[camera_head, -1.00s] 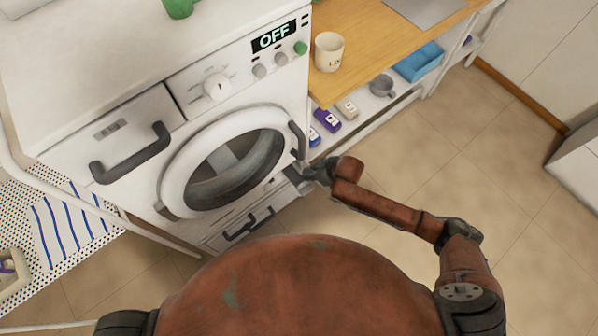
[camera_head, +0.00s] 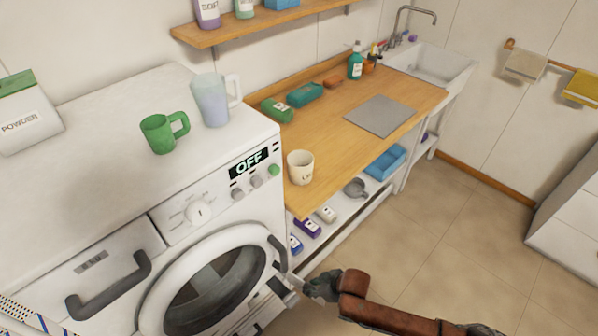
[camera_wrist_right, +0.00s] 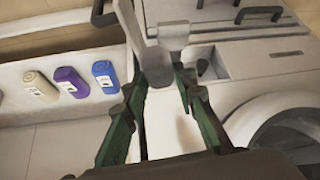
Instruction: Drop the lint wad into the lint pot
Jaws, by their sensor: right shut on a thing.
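My right gripper (camera_head: 291,293) is low in front of the washing machine, by the right side of its round door. The lint pot (camera_head: 300,168) is a cream cup with dark lettering. It stands upright on the wooden counter's near left corner, above and apart from the gripper. My left gripper is out of view.
The washing machine (camera_head: 110,190) carries a green mug (camera_head: 163,134), a translucent jug (camera_head: 212,100) and a powder box (camera_head: 28,115). The wooden counter (camera_head: 345,155) has clear wood right of the pot. An open recess (camera_wrist_right: 212,62) shows in the wrist view.

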